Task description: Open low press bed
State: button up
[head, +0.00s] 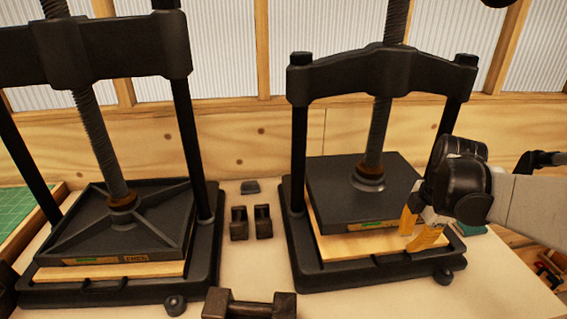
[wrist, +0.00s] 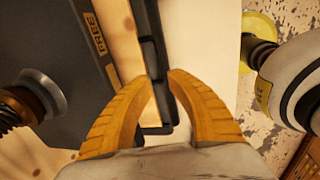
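Two black screw presses stand side by side, the left press (head: 68,52) and the right press (head: 375,72). Each has a dark platen over a pale wooden board; the right platen (head: 345,185) bears a label, which reads FREE in the wrist view (wrist: 97,36). The right press bed (head: 340,279) has a dark handle bar along its front edge (wrist: 149,50). My gripper (head: 408,241) is at the front right of the right press. Its yellow fingers are apart, with the tips over the bar in the wrist view (wrist: 161,76). I cannot tell whether they touch it.
Small black weights (head: 251,222) stand between the presses, and a larger dumbbell-shaped weight (head: 250,304) lies at the front. A green mat (head: 14,210) is at the far left. The pale table (head: 410,304) is clear in front of the right press.

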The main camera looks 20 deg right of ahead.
aim_at(395, 262)
jog(key=f+b, duration=0.1)
jog(key=f, duration=0.2)
jog(key=w+f+b, duration=0.1)
jog(key=f+b, duration=0.1)
jog(key=f, duration=0.2)
jog(key=w+f+b, duration=0.1)
jog(key=f, duration=0.2)
jog(key=shift+d+f, duration=0.2)
jog(key=shift+f, duration=0.15)
jog(key=shift+s, duration=0.1)
grip_shut()
